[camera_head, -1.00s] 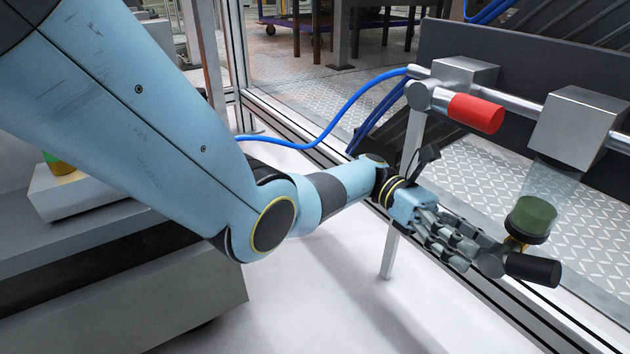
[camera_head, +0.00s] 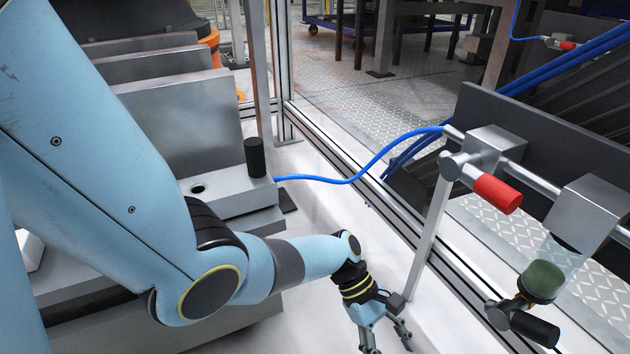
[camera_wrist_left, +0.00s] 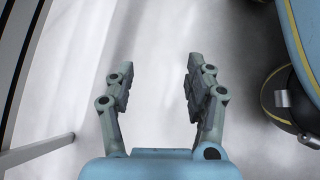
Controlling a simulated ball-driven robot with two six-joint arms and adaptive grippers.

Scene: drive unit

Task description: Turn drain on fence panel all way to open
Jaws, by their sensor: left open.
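The drain (camera_head: 530,326) is a black-handled valve beneath a clear bowl with a dark green part inside (camera_head: 546,277), at the lower right of the head view. Its black handle points to the lower right. My left gripper (camera_head: 389,343) is at the bottom middle of the head view, clearly left of the drain and apart from it. Its fingers are spread. In the left wrist view the gripper (camera_wrist_left: 159,72) is open and empty, with only pale floor between its fingers. My right gripper is not seen.
A red-handled valve (camera_head: 497,194) sits above the drain on a metal pipe. A blue hose (camera_head: 345,181) runs left from it. A grey block (camera_head: 225,198) with a black knob is at left.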

